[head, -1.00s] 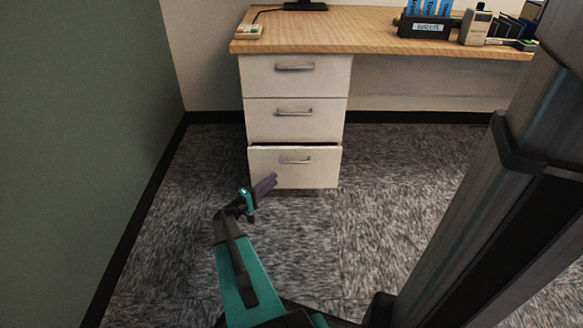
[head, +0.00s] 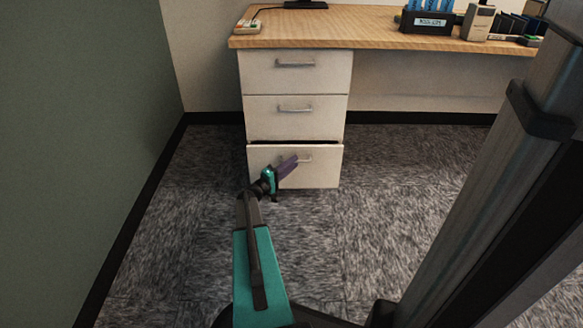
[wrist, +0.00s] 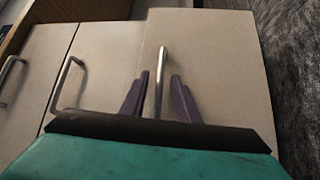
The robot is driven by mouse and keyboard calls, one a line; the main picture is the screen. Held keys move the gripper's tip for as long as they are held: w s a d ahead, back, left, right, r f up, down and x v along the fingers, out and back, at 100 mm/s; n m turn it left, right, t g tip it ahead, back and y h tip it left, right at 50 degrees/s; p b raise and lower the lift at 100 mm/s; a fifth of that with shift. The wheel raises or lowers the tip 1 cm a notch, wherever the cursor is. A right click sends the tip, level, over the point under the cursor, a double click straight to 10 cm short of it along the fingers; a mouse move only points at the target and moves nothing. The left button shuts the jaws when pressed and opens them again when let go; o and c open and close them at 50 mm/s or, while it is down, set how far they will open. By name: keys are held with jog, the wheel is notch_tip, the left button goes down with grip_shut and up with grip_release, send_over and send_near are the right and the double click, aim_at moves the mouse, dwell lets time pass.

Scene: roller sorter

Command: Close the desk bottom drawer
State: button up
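The desk bottom drawer (head: 322,175) is the lowest of three white drawers and stands slightly open, with a dark gap along its top edge. Its front also shows in the wrist view (wrist: 215,70). My gripper (head: 292,162) is at the left part of this drawer's front, by its handle. In the wrist view the two purple fingers of my gripper (wrist: 160,90) are apart, one on each side of the bar handle (wrist: 163,62). I cannot tell whether either finger touches the handle.
The middle drawer (head: 295,122) and top drawer (head: 293,78) are shut above. The wooden desktop (head: 350,28) holds a dark box (head: 428,22) and other items. A green wall (head: 80,130) stands at left. Carpet (head: 400,170) is clear to the right of the drawers.

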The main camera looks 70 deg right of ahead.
jog(key=shift+s+d, duration=0.1)
jog(key=shift+d, duration=0.1)
grip_shut()
jog(key=shift+d, duration=0.1)
jog(key=shift+w+d, duration=0.25)
jog(key=shift+d, duration=0.4)
jog(key=shift+w+d, duration=0.3)
jog(key=shift+d, duration=0.35)
jog(key=shift+w+d, duration=0.25)
jog(key=shift+d, duration=0.4)
jog(key=shift+c, duration=0.3)
grip_release()
jog(key=shift+o, duration=0.3)
